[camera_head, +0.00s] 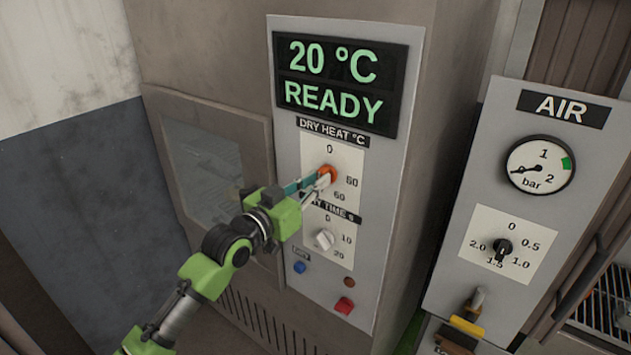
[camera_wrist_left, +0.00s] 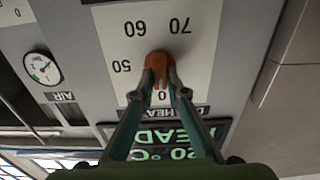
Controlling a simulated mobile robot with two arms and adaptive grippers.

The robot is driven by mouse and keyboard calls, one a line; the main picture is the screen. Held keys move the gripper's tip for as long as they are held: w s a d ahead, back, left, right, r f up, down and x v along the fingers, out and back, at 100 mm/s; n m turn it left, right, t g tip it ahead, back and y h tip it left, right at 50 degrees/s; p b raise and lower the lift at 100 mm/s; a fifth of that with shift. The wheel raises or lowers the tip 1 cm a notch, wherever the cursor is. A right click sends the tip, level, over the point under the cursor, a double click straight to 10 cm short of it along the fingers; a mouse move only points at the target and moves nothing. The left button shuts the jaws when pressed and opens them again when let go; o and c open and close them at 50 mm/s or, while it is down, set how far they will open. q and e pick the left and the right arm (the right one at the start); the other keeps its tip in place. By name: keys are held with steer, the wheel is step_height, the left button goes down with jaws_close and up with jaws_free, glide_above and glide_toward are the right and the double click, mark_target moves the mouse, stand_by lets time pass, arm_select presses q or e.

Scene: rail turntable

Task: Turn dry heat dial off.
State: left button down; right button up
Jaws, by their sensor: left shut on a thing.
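The dry heat dial (camera_head: 327,172) is an orange knob on the grey control panel, under the label DRY HEAT °C. It also shows in the left wrist view (camera_wrist_left: 160,66), where the picture is upside down. My left gripper (camera_head: 319,182) reaches it from the lower left, and its fingertips (camera_wrist_left: 160,88) are shut on the knob's sides. The scale plate (camera_head: 346,160) shows 0 at the top, with 50 and 60 readable; 70 shows in the wrist view. My right gripper is not in view.
The display (camera_head: 337,83) reads 20 °C READY. An AIR panel with a gauge (camera_head: 540,168) and black knob (camera_head: 503,246) stands right.

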arm_select(q)
steer(key=shift+f, duration=0.15)
steer(key=c, duration=2)
jaws_free()
steer(key=v, duration=1.2)
